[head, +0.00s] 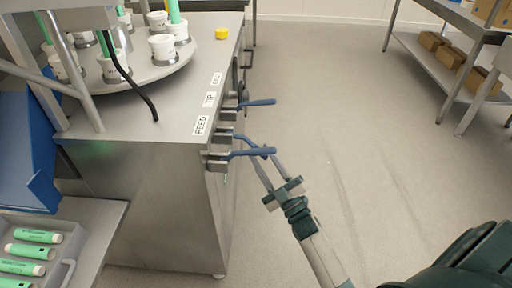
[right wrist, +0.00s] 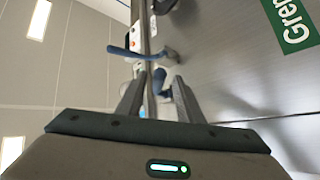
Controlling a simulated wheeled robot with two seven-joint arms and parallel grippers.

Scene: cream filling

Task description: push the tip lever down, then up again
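A steel machine carries labelled levers with blue handles on its right side. The tip lever (head: 246,142) is by the TIP label (head: 209,99); its handle slopes downward to the right. The feed lever (head: 245,154) is nearer, roughly level, and overlaps it in the head view. A third lever (head: 257,103) is farther back and level. My right gripper (head: 265,160) is at the outer ends of the tip and feed handles, fingers apart. In the right wrist view, a blue handle (right wrist: 158,80) shows between the spread fingers (right wrist: 157,88); whether they touch it is unclear. My left gripper is out of view.
The machine top holds a round turntable (head: 150,78) with white cups, and a yellow cap (head: 221,33). A tray (head: 78,240) of green tubes is at lower left. A shelf (head: 435,68) with boxes stands at upper right. The floor (head: 335,120) between is clear.

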